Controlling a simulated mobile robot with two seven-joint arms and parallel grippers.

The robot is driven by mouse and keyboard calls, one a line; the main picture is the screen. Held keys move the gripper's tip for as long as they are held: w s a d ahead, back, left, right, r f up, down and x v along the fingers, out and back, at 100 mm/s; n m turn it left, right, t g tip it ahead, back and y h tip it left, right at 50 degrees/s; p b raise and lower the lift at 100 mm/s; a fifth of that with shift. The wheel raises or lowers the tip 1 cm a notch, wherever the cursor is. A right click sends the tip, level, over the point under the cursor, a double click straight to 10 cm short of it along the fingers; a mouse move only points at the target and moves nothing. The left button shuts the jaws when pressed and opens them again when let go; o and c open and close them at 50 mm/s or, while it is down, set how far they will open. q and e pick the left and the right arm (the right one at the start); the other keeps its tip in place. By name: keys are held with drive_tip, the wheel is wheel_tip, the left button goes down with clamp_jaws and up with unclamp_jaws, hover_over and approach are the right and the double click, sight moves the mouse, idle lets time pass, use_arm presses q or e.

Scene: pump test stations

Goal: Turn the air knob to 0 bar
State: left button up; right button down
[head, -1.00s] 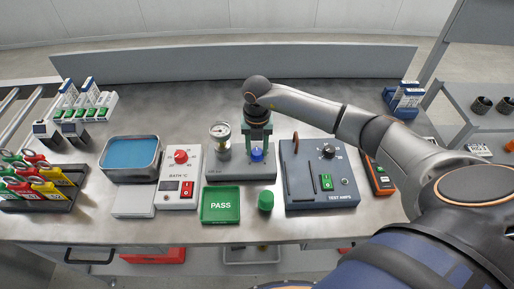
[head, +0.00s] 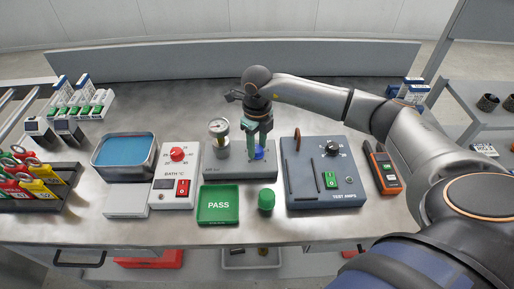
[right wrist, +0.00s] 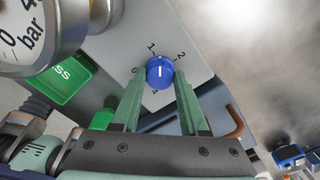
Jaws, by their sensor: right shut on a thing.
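The blue air knob (head: 258,153) sits on the grey air panel (head: 226,174), right of the round pressure gauge (head: 219,127). My right gripper (head: 259,150) comes down from above, its green fingers shut on the knob's sides. In the right wrist view the knob (right wrist: 160,72) lies between the fingertips (right wrist: 160,76). Its white line points up, roughly between the marks 1 and 2; the mark 0 is at its left. The gauge (right wrist: 38,28) shows only partly there, with its needle not readable. My left gripper is not in view.
The bath unit (head: 177,176) stands left of the panel, the test amps box (head: 324,179) right. A green PASS tray (head: 218,204) and a green cap (head: 266,200) lie in front. The bench behind the panel is clear.

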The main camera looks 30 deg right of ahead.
drive_tip(key=n+b, duration=0.2)
drive_tip(key=n, duration=0.3)
drive_tip(key=shift+n+b, duration=0.3)
drive_tip(key=n+b, duration=0.2)
drive_tip(key=n, duration=0.2)
drive_tip(key=shift+w+n+b, duration=0.1)
drive_tip(key=shift+n+b, duration=0.25)
drive_tip(key=shift+n, duration=0.85)
drive_tip(key=shift+n+b, duration=0.3)
drive_tip(key=shift+n, duration=0.6)
drive_tip(key=n+b, duration=0.1)
drive_tip(key=n, duration=0.1)
drive_tip(key=shift+n, duration=0.3)
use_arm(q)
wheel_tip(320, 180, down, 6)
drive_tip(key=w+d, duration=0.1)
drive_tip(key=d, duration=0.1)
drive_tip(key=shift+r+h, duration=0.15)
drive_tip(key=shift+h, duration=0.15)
use_arm(e)
drive_tip(key=shift+r+n, duration=0.1)
drive_tip(key=shift+n, duration=0.5)
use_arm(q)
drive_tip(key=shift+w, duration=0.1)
